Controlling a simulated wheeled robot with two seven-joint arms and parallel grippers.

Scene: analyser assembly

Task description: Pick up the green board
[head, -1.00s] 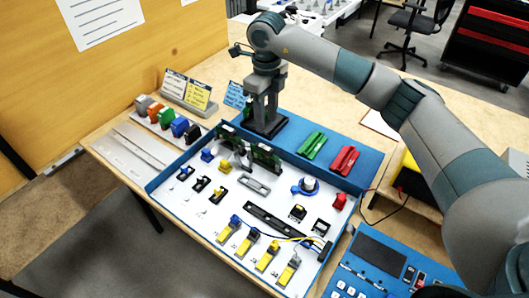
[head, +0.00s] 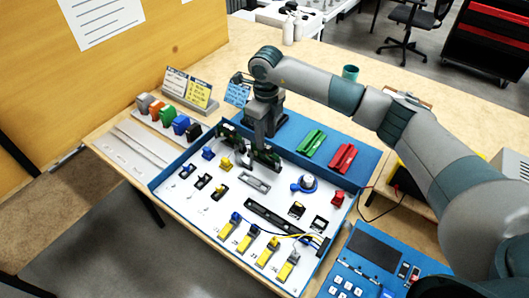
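A dark green board (head: 230,133) stands upright at the back left of the blue-walled tray. Another upright green piece (head: 272,160) stands just right of it, partly hidden by my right gripper. My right gripper (head: 262,146) points down over the tray's back edge, with its fingertips close to these green boards. Whether the fingers touch or hold a board is too small to tell. A brighter green part (head: 311,143) lies on the blue panel behind the tray, apart from the gripper. My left gripper is out of view.
A red part (head: 342,158) lies beside the bright green one. The white tray floor (head: 222,212) holds several connectors, a black rail (head: 272,217) and yellow plugs. Sign cards (head: 189,88) and coloured blocks stand at left. A blue control panel (head: 365,262) is at front right.

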